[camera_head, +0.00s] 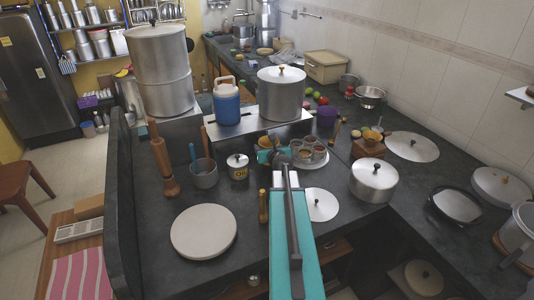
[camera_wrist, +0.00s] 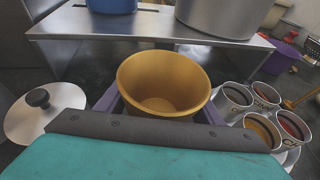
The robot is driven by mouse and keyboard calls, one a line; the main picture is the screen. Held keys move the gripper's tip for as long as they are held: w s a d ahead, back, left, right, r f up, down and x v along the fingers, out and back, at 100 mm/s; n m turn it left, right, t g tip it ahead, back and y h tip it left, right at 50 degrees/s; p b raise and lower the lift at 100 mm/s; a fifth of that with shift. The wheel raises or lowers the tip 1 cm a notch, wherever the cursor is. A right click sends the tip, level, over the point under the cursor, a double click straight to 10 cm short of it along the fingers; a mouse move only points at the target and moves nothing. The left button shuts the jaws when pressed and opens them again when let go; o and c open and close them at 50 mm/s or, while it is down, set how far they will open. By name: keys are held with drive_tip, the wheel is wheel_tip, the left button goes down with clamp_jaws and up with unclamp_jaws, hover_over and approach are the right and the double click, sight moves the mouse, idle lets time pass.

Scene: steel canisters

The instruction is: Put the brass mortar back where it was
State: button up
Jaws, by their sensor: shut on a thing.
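The brass mortar (camera_wrist: 163,85) is an open, empty-looking, gold-coloured bowl, upright in the middle of the wrist view. My gripper (camera_wrist: 160,108) is shut on it, with purple fingers on either side. In the head view, the mortar (camera_head: 265,157) shows only in part beyond the end of my teal arm, and my gripper (camera_head: 279,158) is mostly hidden there. The mortar is in front of the steel stand (camera_head: 262,127). I cannot tell whether its base touches the dark counter.
Spice cups (camera_head: 308,152) on a plate stand close on the right. A lidded oil pot (camera_head: 238,167) stands on the left. A large pot (camera_head: 281,93) and a blue jug (camera_head: 226,103) stand on the steel stand. A round board (camera_head: 204,231) lies front left.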

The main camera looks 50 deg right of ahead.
drive_tip(key=shift+d, duration=0.2)
drive_tip(key=shift+w+d, duration=0.15)
drive_tip(key=shift+d, duration=0.05)
drive_tip(key=shift+w+f+b, duration=0.55)
drive_tip(key=shift+b, duration=0.05)
drive_tip(key=shift+s+d+f+b, duration=0.1)
drive_tip(key=shift+s+f+b, duration=0.25)
drive_tip(key=shift+b, duration=0.35)
drive_tip(key=shift+w+f+b, duration=0.1)
drive_tip(key=shift+f+b, duration=0.75)
drive_tip(key=shift+b, duration=0.15)
drive_tip(key=shift+f, duration=0.2)
drive_tip(key=o, duration=1.6)
drive_tip(key=shift+r, duration=0.1)
